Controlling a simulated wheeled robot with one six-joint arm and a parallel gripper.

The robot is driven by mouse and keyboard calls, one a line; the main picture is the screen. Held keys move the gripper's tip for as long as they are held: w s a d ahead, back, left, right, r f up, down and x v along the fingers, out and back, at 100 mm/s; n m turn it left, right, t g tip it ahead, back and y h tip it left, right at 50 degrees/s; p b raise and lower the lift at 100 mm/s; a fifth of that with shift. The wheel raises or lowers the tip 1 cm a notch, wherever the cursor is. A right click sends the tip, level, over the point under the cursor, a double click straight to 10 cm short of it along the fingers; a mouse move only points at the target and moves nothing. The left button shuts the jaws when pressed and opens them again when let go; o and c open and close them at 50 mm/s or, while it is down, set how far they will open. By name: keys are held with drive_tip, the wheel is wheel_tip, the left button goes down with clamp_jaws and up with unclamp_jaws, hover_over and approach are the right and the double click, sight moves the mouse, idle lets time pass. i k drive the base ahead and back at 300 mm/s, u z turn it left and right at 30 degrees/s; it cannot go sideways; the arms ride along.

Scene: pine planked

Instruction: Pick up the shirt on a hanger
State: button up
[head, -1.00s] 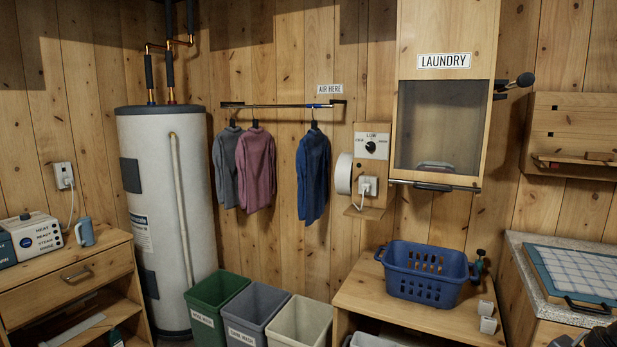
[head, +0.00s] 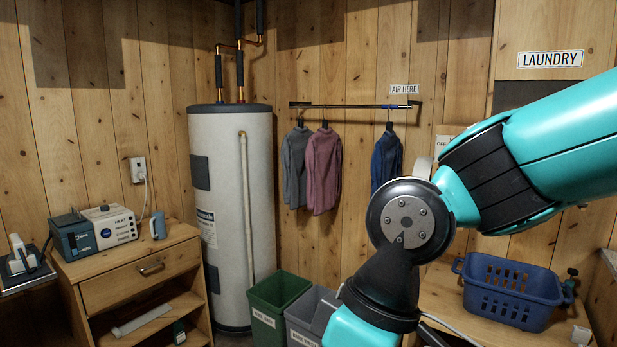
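Three shirts on hangers hang from a dark wall rail (head: 350,106) in the head view. The grey shirt (head: 294,165) is at the left, with the mauve shirt (head: 323,172) close beside it. The blue shirt (head: 386,160) hangs apart to the right, near the rail's end, and its lower part is close to or behind my arm in the picture. My teal and black arm crosses the right and lower middle of the view. My gripper is not in view.
A white water heater (head: 232,220) stands left of the shirts. A green bin (head: 277,303) and a grey bin (head: 305,312) stand below. A blue basket (head: 512,290) sits on a wooden bench at right. A wooden drawer unit (head: 125,270) stands at left.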

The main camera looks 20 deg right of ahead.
sight(387, 157)
drive_tip(key=u, duration=0.65)
drive_tip(key=i, duration=2.1)
drive_tip(key=z, duration=0.75)
drive_tip(key=i, duration=0.75)
drive_tip(key=z, duration=0.85)
